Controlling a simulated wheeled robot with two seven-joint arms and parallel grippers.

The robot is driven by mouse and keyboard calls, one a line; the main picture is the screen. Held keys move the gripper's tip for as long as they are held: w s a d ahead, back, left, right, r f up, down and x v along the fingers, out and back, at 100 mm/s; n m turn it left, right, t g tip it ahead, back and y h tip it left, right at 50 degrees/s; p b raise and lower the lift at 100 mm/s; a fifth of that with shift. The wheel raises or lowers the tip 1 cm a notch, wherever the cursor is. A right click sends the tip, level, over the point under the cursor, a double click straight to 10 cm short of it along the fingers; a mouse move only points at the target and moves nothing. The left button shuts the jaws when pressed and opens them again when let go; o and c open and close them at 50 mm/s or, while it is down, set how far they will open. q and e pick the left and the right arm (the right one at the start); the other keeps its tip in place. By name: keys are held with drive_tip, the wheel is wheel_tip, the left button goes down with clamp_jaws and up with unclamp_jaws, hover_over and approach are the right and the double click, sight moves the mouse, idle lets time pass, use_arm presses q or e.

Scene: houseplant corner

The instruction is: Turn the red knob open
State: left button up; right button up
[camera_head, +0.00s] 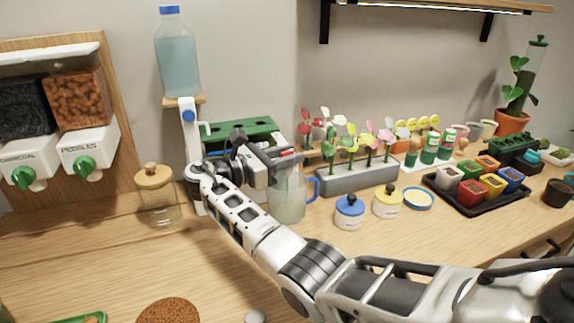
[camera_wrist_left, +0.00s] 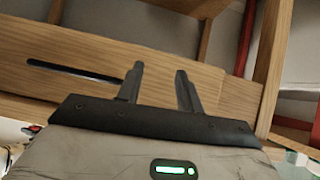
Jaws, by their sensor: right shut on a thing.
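A small patch of red, which looks like the red knob (camera_head: 286,153), shows at the tip of my right gripper (camera_head: 292,158), above the clear jug. My right gripper is shut on it. My arm and wrist hide most of the knob and its mount, so I cannot tell how far it is turned. The clear jug (camera_head: 288,207) with a blue handle stands below the gripper and holds cloudy contents. In the left wrist view my left gripper (camera_wrist_left: 160,85) is open and empty, with wooden boards behind its fingers.
A water bottle (camera_head: 178,62) stands on a post with a blue knob (camera_head: 188,116). A corked jar (camera_head: 158,200) is at left. A grey planter (camera_head: 357,178), lidded jars (camera_head: 350,212) and a black tray (camera_head: 440,190) fill the right.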

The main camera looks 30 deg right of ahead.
drive_tip(key=shift+f+m+g+b, duration=0.2)
drive_tip(key=shift+m+g+b, duration=0.6)
drive_tip(key=shift+g+b, duration=0.35)
use_arm(q)
drive_tip(key=shift+d+f+b, duration=0.25)
drive_tip(key=shift+f+b, duration=0.05)
drive_tip(key=shift+f, duration=0.6)
use_arm(e)
drive_tip(key=shift+g, duration=0.35)
use_arm(q)
drive_tip(key=shift+w+r, duration=0.15)
drive_tip(key=shift+r, duration=0.1)
use_arm(e)
drive_tip(key=shift+r+m+g+y, duration=0.15)
drive_tip(key=shift+m+g+y, duration=0.15)
drive_tip(key=shift+m, duration=0.1)
drive_tip(key=o, duration=0.9)
use_arm(q)
drive_tip(key=shift+d, duration=0.1)
use_arm(e)
drive_tip(key=shift+o, duration=0.2)
